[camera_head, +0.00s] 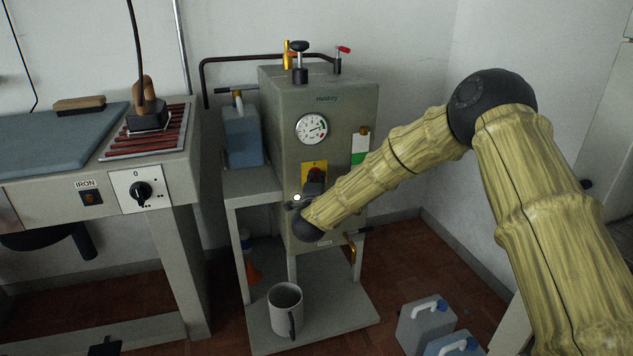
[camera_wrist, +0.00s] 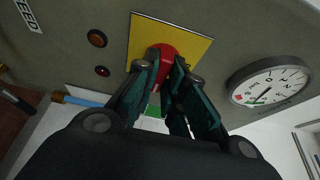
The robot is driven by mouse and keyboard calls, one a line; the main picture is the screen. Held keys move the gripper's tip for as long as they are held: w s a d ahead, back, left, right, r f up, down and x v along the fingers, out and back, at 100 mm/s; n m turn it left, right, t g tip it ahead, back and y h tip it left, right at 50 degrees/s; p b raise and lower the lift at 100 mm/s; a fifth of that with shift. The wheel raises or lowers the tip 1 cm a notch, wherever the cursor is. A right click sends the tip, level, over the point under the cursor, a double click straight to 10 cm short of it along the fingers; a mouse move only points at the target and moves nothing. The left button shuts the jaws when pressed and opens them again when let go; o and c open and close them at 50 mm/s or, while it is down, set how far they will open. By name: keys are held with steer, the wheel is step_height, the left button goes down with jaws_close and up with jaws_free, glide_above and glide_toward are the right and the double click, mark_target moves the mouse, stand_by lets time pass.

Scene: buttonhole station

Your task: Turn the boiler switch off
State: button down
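The boiler (camera_head: 285,130) is a grey-green cabinet on a stand in the head view. Its switch is a red knob (camera_wrist: 166,52) on a yellow plate (camera_wrist: 200,45). In the head view the plate (camera_head: 307,166) is partly covered by my gripper (camera_head: 313,185). In the wrist view my gripper's two dark fingers (camera_wrist: 167,66) are drawn close together, one on each side of the red knob, and look shut on it. The fingertips hide part of the knob, and its pointer and any markings cannot be made out.
A round pressure gauge (camera_head: 311,129) sits above the switch. Two small round lamps, amber (camera_wrist: 97,38) and red (camera_wrist: 102,71), are beside the plate. An ironing table with a dial (camera_head: 140,190) stands left. A mug (camera_head: 286,308) and canisters (camera_head: 425,322) are low down.

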steer(key=shift+n, duration=0.3)
steer(key=shift+w+d+f+n+t+y+p, duration=0.15)
steer(key=shift+n+t+y+p, duration=0.3)
steer(key=shift+n+y, duration=2.1)
steer(key=shift+s+d+f+n+t+y+p, duration=0.2)
steer(key=shift+n+t, duration=0.5)
steer(key=shift+n, duration=4)
steer(key=shift+w+d+f+n+t+y+p, duration=0.15)
steer(key=shift+n+t+y, duration=0.4)
steer(key=shift+n+y, duration=2.05)
steer(key=shift+a+n+h, duration=0.1)
steer(key=shift+n+h, duration=0.95)
steer(key=shift+n, duration=0.2)
steer(key=c, duration=1.5)
jaws_free()
